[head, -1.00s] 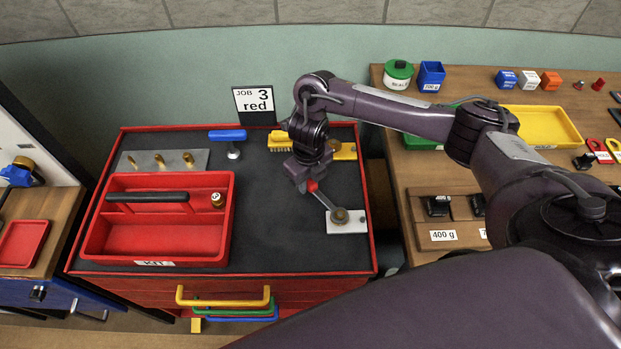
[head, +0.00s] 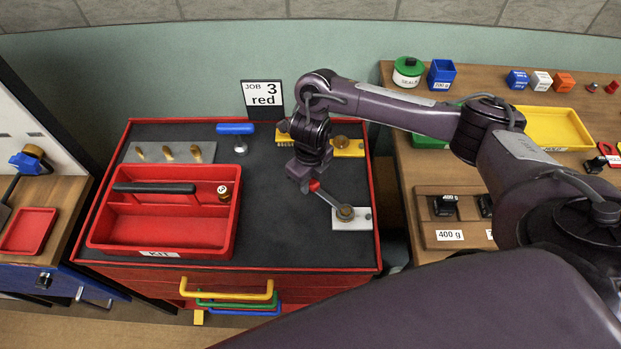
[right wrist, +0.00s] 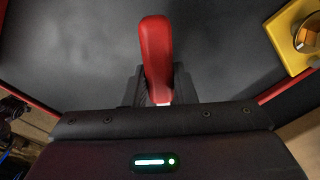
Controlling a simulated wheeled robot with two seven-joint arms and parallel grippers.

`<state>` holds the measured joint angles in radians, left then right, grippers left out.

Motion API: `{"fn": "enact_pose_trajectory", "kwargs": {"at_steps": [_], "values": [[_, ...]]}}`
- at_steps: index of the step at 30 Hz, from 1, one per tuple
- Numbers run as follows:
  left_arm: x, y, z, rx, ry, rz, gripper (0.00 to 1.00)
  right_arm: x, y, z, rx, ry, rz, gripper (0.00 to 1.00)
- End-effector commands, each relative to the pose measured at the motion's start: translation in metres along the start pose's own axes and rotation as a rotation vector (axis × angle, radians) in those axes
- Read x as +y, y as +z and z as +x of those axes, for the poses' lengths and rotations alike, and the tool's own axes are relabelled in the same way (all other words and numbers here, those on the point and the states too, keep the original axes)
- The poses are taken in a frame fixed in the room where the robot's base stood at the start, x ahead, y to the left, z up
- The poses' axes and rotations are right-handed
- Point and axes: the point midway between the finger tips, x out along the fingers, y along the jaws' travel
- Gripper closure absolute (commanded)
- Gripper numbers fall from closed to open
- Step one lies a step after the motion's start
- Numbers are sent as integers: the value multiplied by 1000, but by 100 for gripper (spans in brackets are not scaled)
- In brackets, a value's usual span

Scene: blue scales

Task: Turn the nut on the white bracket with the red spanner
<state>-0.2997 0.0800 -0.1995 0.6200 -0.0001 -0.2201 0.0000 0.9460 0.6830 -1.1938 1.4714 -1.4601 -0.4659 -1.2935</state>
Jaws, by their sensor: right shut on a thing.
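The white bracket (head: 352,224) lies flat near the right edge of the dark bench top, with a brass-coloured nut (head: 345,212) on it. The red spanner (head: 329,199) has a red handle and a grey shank, and its far end meets the nut; I cannot tell how well it fits around it. My right gripper (head: 308,182) is shut on the spanner's red handle. In the right wrist view the red handle (right wrist: 156,50) stands up between the fingers (right wrist: 160,90). The nut and bracket do not show there. My left gripper is not in view.
A red kit tray (head: 165,232) takes up the bench's left half. A blue-handled tool (head: 236,129) and a yellow block (head: 348,147) lie behind. A "JOB 3 red" card (head: 262,97) stands at the back. The bench's middle is clear.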

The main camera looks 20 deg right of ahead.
Motion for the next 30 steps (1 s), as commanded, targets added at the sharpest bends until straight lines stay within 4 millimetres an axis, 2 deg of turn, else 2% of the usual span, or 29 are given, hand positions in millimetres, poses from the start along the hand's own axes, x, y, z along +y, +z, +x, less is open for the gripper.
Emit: {"fn": "enact_pose_trajectory", "kwargs": {"at_steps": [12, 30], "values": [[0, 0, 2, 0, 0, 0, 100, 17, -1, 0, 0, 2, -143, 100], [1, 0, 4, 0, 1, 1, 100, 25, -3, 1, 0, 3, -219, 100]]}}
